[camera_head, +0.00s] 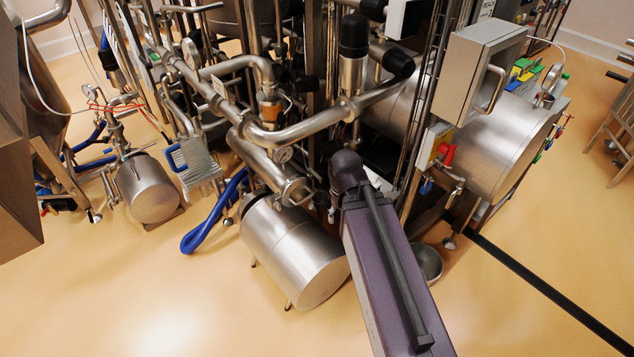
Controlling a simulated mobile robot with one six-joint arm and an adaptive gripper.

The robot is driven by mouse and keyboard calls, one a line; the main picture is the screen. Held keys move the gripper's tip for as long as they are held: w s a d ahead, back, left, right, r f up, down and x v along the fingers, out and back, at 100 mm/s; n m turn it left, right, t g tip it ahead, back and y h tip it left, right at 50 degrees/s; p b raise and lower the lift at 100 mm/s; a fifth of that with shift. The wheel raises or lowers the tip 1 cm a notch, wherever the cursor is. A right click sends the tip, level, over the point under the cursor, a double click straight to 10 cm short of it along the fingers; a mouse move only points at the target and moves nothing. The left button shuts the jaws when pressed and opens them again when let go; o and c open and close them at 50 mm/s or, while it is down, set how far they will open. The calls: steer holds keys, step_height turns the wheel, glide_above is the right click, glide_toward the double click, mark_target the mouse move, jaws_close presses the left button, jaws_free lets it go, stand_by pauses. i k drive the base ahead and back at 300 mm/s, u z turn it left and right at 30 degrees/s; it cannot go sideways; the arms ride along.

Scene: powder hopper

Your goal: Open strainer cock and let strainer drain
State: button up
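A slanted steel pipe body (262,160) with a clamped end fitting (296,191) sits at the centre, above a large steel cylinder; it looks like the strainer, but I cannot be sure. A small fitting (332,207) hangs just right of the clamped end, partly beside my arm. I cannot tell whether it is the strainer cock or whether it is open. No flowing liquid shows. My purple arm link reaches up from the bottom to a dark joint in front of the pipework.
A steel cylinder (293,252) lies below the pipework. A metal bowl (428,262) is on the floor right of my arm. A red-handled valve (446,153) and a grey box (477,68) are at right. A blue hose (213,222) loops at left. The front floor is clear.

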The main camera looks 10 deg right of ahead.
mark_target(310, 169)
steer(key=z, duration=1)
steer(key=k, duration=0.1)
steer(key=u, duration=1.8)
steer(key=i, duration=0.45)
steer(key=z, duration=1)
